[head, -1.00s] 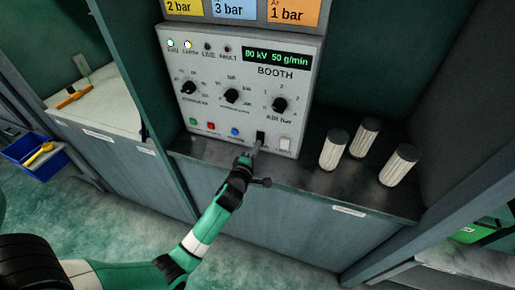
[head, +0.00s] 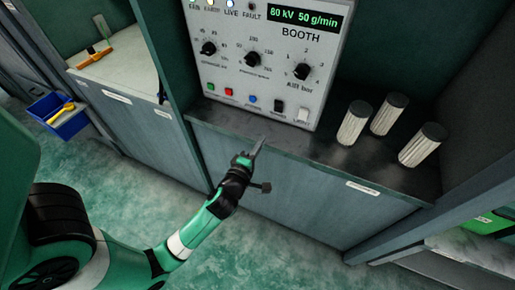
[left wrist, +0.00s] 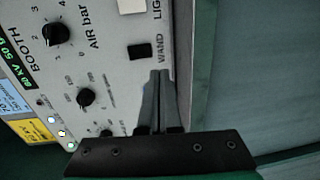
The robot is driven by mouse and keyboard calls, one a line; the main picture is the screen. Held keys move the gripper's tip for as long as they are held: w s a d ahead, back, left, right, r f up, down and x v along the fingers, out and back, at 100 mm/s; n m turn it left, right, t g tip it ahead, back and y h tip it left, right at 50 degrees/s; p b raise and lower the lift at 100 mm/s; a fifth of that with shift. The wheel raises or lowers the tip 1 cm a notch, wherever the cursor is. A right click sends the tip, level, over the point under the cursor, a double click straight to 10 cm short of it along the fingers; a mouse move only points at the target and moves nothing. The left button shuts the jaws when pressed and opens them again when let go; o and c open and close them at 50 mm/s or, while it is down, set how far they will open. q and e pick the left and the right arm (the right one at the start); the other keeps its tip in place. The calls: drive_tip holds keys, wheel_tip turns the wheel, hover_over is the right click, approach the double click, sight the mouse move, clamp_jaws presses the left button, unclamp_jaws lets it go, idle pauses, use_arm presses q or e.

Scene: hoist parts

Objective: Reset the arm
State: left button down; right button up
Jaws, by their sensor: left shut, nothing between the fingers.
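My left arm (head: 200,228) comes up from the lower left in the head view. My left gripper (head: 259,143) is shut and empty, in front of the cabinet's front edge, below and apart from the booth panel. In the left wrist view the shut fingers (left wrist: 160,76) point towards the black WAND switch (left wrist: 139,51). The booth panel (head: 225,75) has three black dials, a green display reading 80 kV 50 g/min, and a row of buttons and switches. The WAND switch also shows in the head view (head: 279,105). My right gripper is not in view.
Three white ribbed cylinders (head: 355,122) with dark caps stand on the dark cabinet top (head: 320,150) right of the panel. A blue bin (head: 60,118) with a yellow tool hangs at the left. The green floor (head: 120,175) is clear.

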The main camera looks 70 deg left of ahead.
use_arm(q)
drive_tip(key=shift+f+v, duration=0.25)
drive_tip(key=shift+v, duration=0.75)
